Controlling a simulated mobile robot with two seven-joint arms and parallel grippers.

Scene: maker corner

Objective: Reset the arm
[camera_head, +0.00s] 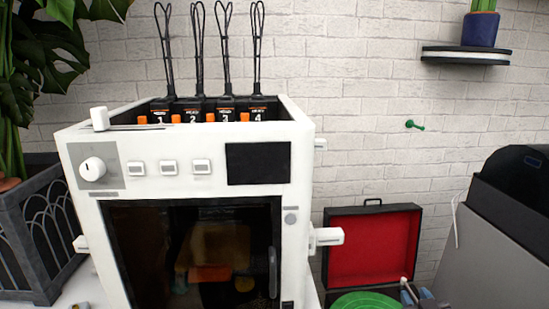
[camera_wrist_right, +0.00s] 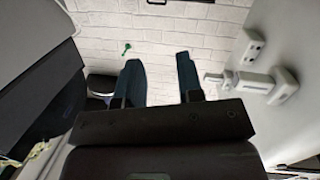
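My right gripper (camera_head: 413,293) shows only as small blue-grey fingertips at the bottom edge of the head view, right of centre, in front of the red-lined case. In the right wrist view my right gripper (camera_wrist_right: 160,80) has its two dark fingers well apart, with nothing between them but the white brick wall behind. My left gripper is in neither view.
A white machine (camera_head: 190,190) with a dark glass door and knobs stands left of centre. An open red-lined case (camera_head: 372,245) and a green disc (camera_head: 366,301) are right of it. A grey-black machine (camera_head: 500,240) is far right. A green wall peg (camera_head: 414,125) sticks out.

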